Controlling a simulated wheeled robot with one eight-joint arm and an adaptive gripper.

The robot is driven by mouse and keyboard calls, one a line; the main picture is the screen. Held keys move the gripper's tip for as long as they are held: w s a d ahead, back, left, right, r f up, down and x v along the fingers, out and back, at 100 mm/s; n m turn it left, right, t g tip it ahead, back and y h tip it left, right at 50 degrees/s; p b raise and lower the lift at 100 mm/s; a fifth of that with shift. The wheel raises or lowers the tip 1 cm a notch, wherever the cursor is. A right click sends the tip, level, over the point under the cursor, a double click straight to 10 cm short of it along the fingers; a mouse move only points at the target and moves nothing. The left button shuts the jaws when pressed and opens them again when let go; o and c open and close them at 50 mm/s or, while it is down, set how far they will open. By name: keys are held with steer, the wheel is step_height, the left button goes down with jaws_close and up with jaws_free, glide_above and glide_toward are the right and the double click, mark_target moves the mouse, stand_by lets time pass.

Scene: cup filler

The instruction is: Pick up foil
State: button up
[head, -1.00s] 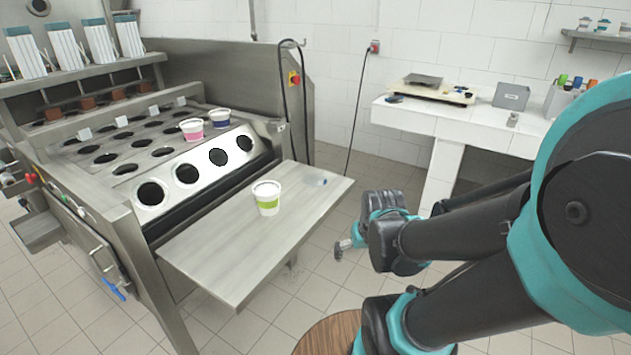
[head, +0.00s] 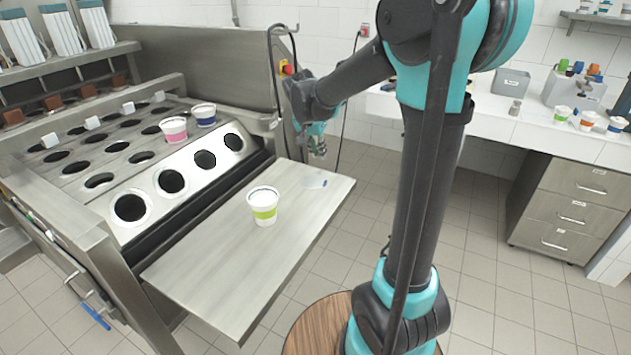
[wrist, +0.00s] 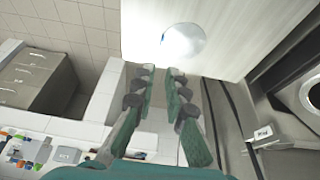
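The foil (head: 314,181) is a thin, pale, shiny round piece lying flat near the far right corner of the metal shelf (head: 215,262). In the wrist view the foil (wrist: 183,45) is a bright disc just beyond my fingertips. My gripper (head: 319,152) hangs a little above and behind the foil in the head view, apart from it. In the wrist view my gripper (wrist: 161,74) has its two fingers apart with nothing between them.
A white cup with a green band (head: 264,205) stands on the shelf, left of the foil. A pink-banded cup (head: 174,129) and a blue-banded cup (head: 204,114) sit in the filling machine. A white counter (head: 500,122) stands behind, with grey drawers (head: 562,205) at right.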

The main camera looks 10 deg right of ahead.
glide_toward(311, 181)
steer(key=d+f, duration=0.6)
steer(key=d, duration=0.1)
jaws_close()
stand_by(0.4)
